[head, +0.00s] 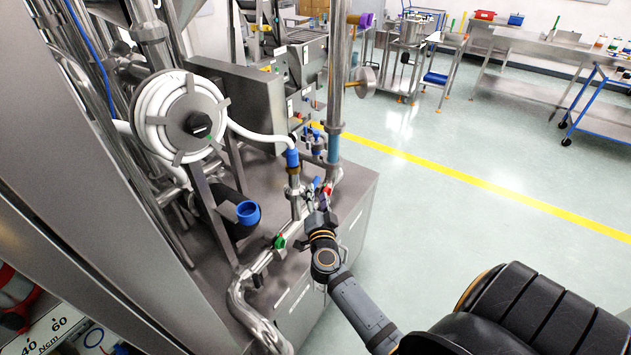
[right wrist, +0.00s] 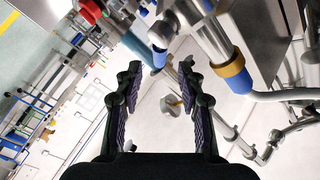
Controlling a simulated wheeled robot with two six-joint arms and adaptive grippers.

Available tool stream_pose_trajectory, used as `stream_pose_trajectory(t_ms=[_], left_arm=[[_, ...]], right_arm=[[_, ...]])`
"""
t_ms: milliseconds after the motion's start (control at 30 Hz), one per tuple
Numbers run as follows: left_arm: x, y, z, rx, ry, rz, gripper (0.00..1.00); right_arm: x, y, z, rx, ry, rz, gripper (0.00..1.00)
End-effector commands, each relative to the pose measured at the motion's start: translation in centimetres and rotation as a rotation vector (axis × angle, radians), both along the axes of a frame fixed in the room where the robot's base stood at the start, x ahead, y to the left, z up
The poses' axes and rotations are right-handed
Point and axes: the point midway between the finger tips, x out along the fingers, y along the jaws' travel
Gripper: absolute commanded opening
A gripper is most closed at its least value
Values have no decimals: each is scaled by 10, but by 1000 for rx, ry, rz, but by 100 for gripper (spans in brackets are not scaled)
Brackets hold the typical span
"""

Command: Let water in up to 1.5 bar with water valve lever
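The pipework on the steel cabinet carries small coloured levers: a blue lever (head: 316,183), a red lever (head: 327,191) and a green lever (head: 279,242). I cannot tell which is the water valve lever. My right gripper (head: 319,212) is at the pipework, close below the blue and red levers. In the right wrist view my right gripper (right wrist: 159,75) has its fingers spread apart with nothing held between them. A blue part (right wrist: 158,56) appears just beyond the fingertips, and a red part (right wrist: 90,10) is at upper left. My left gripper is out of view. No pressure reading is legible.
A white hose on a reel (head: 180,112) runs to a blue fitting (head: 292,158). A vertical steel pipe (head: 337,70) rises beside the levers. A blue cup-like part (head: 248,212) is left of them. Open floor (head: 450,230) lies to the right.

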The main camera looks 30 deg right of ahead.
Motion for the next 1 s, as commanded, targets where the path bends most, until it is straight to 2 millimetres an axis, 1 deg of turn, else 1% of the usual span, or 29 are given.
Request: stream_pose_trajectory(t_ms=[33, 100, 200, 300, 433, 667, 933, 967, 1000], left_arm=[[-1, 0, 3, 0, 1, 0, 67], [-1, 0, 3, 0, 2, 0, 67], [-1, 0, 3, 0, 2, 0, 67], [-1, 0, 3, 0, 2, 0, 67], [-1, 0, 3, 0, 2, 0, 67], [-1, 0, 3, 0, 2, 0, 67], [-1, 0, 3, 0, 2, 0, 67], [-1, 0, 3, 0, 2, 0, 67], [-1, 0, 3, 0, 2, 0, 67]], right_arm=[[10, -6, 3, -3, -2, 0, 39], [23, -13, 2, -3, -2, 1, 39], [38, -21, 2, -3, -1, -1, 39], [48, -27, 1, -2, -1, 0, 39], [53, -30, 0, 0, 0, 0, 39], [54, -30, 0, 0, 0, 0, 39], [54, -30, 0, 0, -1, 1, 2], [54, -30, 0, 0, -1, 1, 0], [54, -30, 0, 0, -1, 1, 0]])
